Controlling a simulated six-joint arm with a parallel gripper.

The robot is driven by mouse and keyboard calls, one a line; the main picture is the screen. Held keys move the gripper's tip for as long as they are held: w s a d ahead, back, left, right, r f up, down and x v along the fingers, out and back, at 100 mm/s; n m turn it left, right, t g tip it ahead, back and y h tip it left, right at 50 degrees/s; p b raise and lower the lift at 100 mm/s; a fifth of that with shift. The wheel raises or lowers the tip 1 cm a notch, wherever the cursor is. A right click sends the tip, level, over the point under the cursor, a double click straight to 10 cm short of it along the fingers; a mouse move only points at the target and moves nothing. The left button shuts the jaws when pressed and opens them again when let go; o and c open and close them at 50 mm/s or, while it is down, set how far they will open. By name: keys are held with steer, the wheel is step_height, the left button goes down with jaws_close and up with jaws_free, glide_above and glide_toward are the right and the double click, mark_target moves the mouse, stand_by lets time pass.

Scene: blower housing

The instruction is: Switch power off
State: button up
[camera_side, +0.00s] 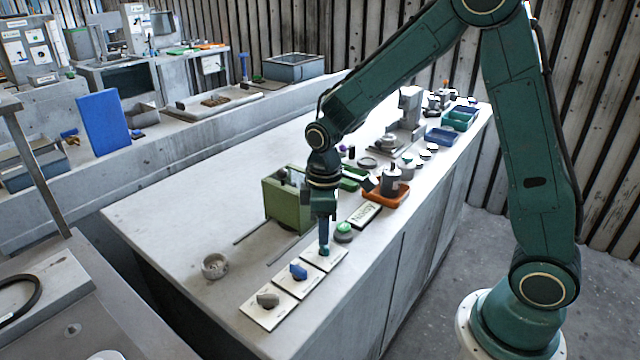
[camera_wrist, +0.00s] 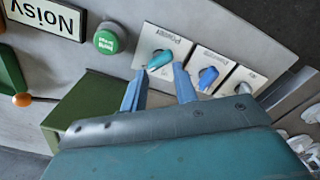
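The power switch is a teal knob (camera_wrist: 160,60) on a white plate labelled "POWER" (camera_wrist: 178,44) in the wrist view. In the side view its plate (camera_side: 337,259) is the farthest of three plates along the bench edge, with the knob partly hidden by my gripper. My gripper (camera_side: 323,245) points down right over this knob. In the wrist view my gripper (camera_wrist: 159,70) has its two blue fingers apart, one on each side of the knob, with gaps visible. I cannot tell whether the fingertips reach down beside it. The knob sits at a slant on its plate.
A blue knob (camera_wrist: 207,77) and a grey knob (camera_wrist: 243,89) stand on neighbouring plates. A green button (camera_wrist: 107,40) and a "Noisy" sign (camera_wrist: 45,17) lie on the other side. A green housing (camera_side: 285,200) stands close behind my gripper. The bench's left front is mostly clear.

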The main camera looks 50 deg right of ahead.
mark_target(324, 247)
steer(key=shift+f, duration=0.15)
steer(key=shift+s+f, duration=0.1)
steer(key=shift+f, duration=1.15)
steer(key=m, duration=0.7)
steer(key=shift+s, duration=0.1)
steer(key=m, duration=0.4)
steer(key=shift+m, duration=1.4)
steer(key=shift+w+f, duration=0.2)
steer(key=shift+f, duration=0.4)
